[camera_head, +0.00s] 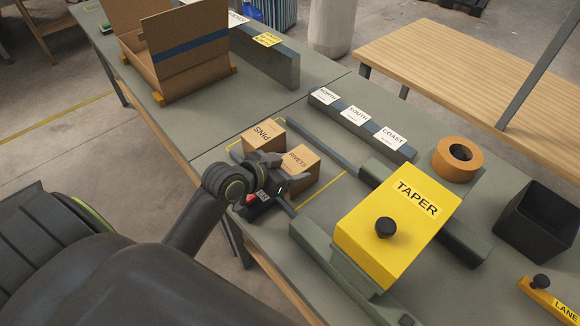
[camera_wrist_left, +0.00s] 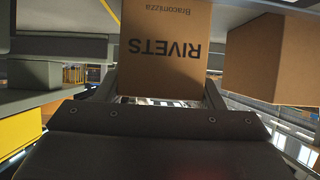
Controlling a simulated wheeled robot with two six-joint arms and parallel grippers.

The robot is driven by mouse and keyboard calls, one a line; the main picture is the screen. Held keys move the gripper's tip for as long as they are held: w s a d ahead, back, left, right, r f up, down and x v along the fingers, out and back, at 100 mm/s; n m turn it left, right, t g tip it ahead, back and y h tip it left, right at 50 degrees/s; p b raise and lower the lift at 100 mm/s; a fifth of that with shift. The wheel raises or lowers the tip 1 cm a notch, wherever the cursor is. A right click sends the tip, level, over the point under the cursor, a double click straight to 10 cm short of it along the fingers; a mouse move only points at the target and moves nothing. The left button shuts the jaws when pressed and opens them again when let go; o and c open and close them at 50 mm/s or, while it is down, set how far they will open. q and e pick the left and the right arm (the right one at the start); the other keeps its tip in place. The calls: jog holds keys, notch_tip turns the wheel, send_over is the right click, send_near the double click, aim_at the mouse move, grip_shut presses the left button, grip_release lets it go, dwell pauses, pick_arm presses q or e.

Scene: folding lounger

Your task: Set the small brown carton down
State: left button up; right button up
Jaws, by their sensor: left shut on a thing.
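The small brown carton marked RIVETS (camera_head: 302,166) is at or just above the grey bench, inside a yellow outline; I cannot tell whether its base touches. My left gripper (camera_head: 283,180) is shut on it from the near left side. In the left wrist view the RIVETS carton (camera_wrist_left: 162,45) fills the space between the fingers, its lettering upside down. A second brown carton marked PINS (camera_head: 263,136) stands just beyond it; a brown carton (camera_wrist_left: 272,58) also shows at the right of the wrist view. My right gripper is not in view.
A yellow block marked TAPER (camera_head: 398,222) is right of the cartons, on a grey rail frame. A strip labelled NORTH, SOUTH, COAST (camera_head: 358,119), an orange tape roll (camera_head: 443,165) and a black bin (camera_head: 530,222) lie beyond. An open cardboard box (camera_head: 190,60) is at the far left.

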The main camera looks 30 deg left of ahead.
pick_arm(q)
jog(key=o, duration=1.3)
jog(key=shift+f, duration=0.1)
jog(key=shift+s+r, duration=0.15)
jog(key=shift+r, duration=0.05)
jog(key=v, duration=1.1)
jog(key=shift+s+a+r+p, duration=0.2)
jog(key=shift+s+p, duration=0.1)
jog(key=shift+p, duration=0.1)
jog(key=shift+f, duration=0.1)
